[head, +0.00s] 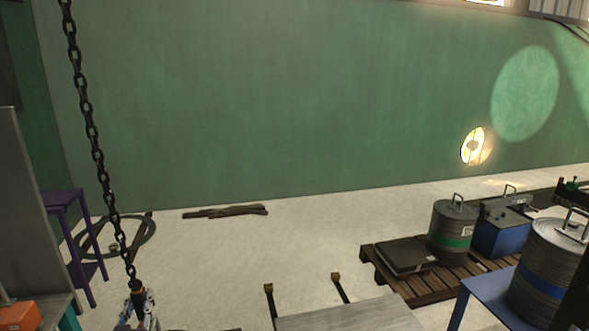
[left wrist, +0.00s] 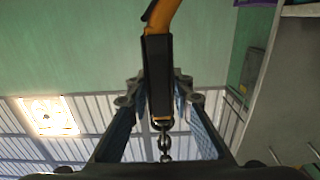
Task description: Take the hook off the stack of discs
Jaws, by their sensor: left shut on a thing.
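A dark chain (head: 92,130) hangs down the left of the head view to the hook's top (head: 137,287). My left gripper (head: 138,308) is shut on the hook at the bottom edge. In the left wrist view the hook (left wrist: 158,70), a black shank with an orange curve, sits between the gripper's fingers (left wrist: 158,92); its tip is out of frame. One stack of discs with a green band (head: 453,232) stands on a pallet at right. Another with a blue band (head: 545,268) stands on a blue table. Both have handles on top, apart from the hook. My right gripper is not in view.
The wooden pallet (head: 420,291) also holds a dark flat slab (head: 405,256) and a blue box (head: 500,235). The blue table (head: 490,292) is at front right. A purple stand (head: 65,197) is at left. A grey board (head: 350,316) lies at the bottom.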

